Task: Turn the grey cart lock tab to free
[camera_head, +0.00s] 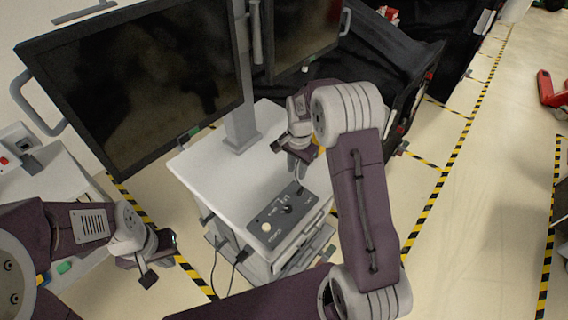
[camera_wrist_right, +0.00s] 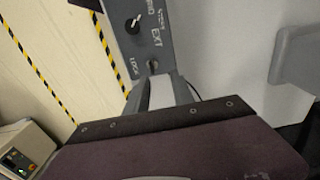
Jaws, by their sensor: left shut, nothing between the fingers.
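A dark grey control panel (camera_head: 285,215) lies on the white cart top (camera_head: 205,170). It carries a pale round button and a small dark knob (camera_head: 287,209). In the right wrist view the panel (camera_wrist_right: 141,42) shows a black knob (camera_wrist_right: 133,23) and the word LOCK. In the head view my right gripper (camera_head: 299,178) points down at the panel's far end. My left gripper (camera_head: 150,262) is shut and empty, left of the cart.
Two large dark screens (camera_head: 140,80) rise on a grey post (camera_head: 240,90) behind the panel. A black-covered cart (camera_head: 400,65) stands behind my right arm. A white unit (camera_head: 30,165) is at the left. Open floor (camera_head: 500,180) lies right, with yellow-black tape.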

